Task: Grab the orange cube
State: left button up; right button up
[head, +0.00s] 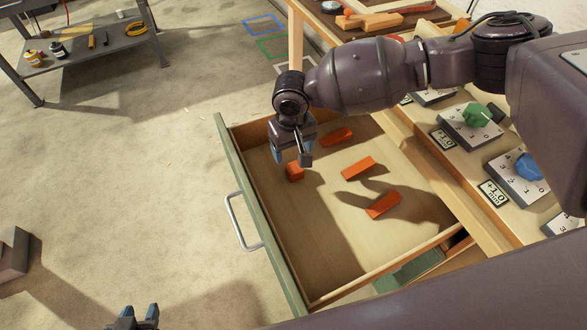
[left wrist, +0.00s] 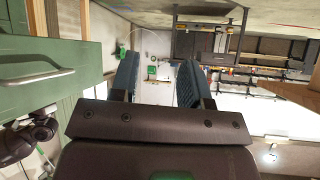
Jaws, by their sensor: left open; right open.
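An orange cube (head: 294,173) lies in the open drawer (head: 262,225), near its front left part. My right gripper (head: 291,158) is open above the cube, pointing down. Its fingers partly overlap the cube's upper side; I cannot tell whether they touch it. Three longer orange blocks lie farther in: one at the back (head: 337,137), one in the middle (head: 358,169) and one nearer the front (head: 384,205). My left gripper (head: 137,318) is low at the bottom edge, away from the drawer. It is open and empty in the left wrist view (left wrist: 157,82).
The drawer's green front has a metal handle (head: 243,222), also at the left of the left wrist view (left wrist: 38,78). A bench with dial plates (head: 470,128) stands right of the drawer. A dark table (head: 95,42) stands at the far left. The floor between is mostly clear.

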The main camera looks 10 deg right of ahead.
aim_at(295, 167)
notch_tip(295, 167, down, 3)
jog(key=shift+r, duration=0.1)
jog(key=f+b, duration=0.1)
jog(key=f, duration=0.1)
jog(key=f+b, duration=0.1)
jog(key=f, duration=0.1)
jog(key=shift+s+d+f, duration=0.15)
jog(key=shift+d+f, duration=0.05)
jog(key=shift+f, duration=0.6)
pick_arm(q)
jog(key=shift+w+f, duration=0.15)
jog(key=shift+f, duration=0.4)
jog(key=shift+w+f, duration=0.15)
jog(key=shift+f, duration=0.4)
jog(key=shift+s, duration=0.1)
pick_arm(e)
jog(key=shift+r, duration=0.1)
jog(key=shift+c, duration=0.4)
jog(key=c, duration=0.9)
pick_arm(q)
jog(key=shift+s+f, duration=0.1)
jog(key=shift+s, duration=0.05)
pick_arm(e)
jog(key=shift+r, duration=0.1)
